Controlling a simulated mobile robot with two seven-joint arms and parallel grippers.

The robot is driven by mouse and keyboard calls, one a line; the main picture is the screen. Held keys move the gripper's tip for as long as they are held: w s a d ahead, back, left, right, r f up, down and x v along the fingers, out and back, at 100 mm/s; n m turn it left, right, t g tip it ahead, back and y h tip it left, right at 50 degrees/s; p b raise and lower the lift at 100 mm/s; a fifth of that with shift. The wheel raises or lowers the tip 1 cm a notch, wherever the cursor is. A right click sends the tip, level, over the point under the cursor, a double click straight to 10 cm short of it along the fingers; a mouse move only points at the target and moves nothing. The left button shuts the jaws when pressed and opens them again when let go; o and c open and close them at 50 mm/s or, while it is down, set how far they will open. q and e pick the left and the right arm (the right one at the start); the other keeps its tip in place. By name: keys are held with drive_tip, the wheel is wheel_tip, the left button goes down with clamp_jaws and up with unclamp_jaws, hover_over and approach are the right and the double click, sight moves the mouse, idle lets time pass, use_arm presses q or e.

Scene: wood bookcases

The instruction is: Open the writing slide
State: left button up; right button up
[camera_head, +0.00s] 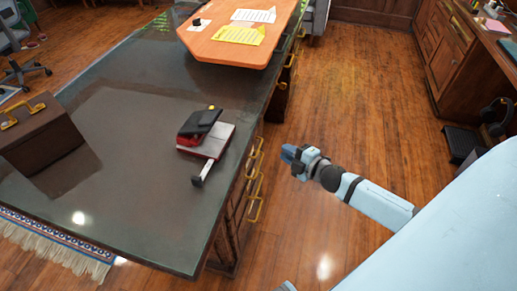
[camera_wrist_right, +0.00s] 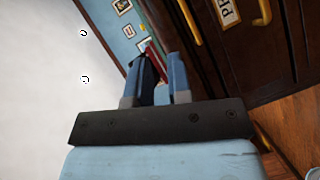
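I cannot tell for sure which part is the writing slide. The dark-topped desk (camera_head: 110,135) has brass handles (camera_head: 256,190) along its right side. In the right wrist view, a dark wood front shows a brass handle (camera_wrist_right: 188,22) and a pale label (camera_wrist_right: 228,12) with partly cut-off lettering. My right gripper (camera_head: 291,155) is over the floor, right of the handles and apart from them. In the wrist view its two fingers (camera_wrist_right: 161,80) stand apart with a gap and nothing held. My left gripper is not in view.
An orange board (camera_head: 200,45) with papers lies at the desk's far end. A red and black stack (camera_head: 205,138) and a brown case (camera_head: 40,135) rest on the desktop. Wood floor (camera_head: 345,100) is clear between the desk and the right-hand cabinets (camera_head: 450,60).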

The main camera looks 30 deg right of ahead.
sight(259, 148)
drive_tip(key=d+f+n+g+y, duration=0.3)
drive_tip(key=d+n+g+y, duration=0.15)
drive_tip(key=n+y, duration=0.35)
drive_tip(key=shift+n+t+h, duration=0.25)
drive_tip(key=shift+n+h, duration=0.45)
drive_tip(key=x, duration=0.6)
drive_tip(key=b+x, duration=0.1)
drive_tip(key=x, duration=0.6)
drive_tip(key=shift+w+a+r, duration=0.15)
drive_tip(key=shift+w+a, duration=0.1)
clamp_jaws()
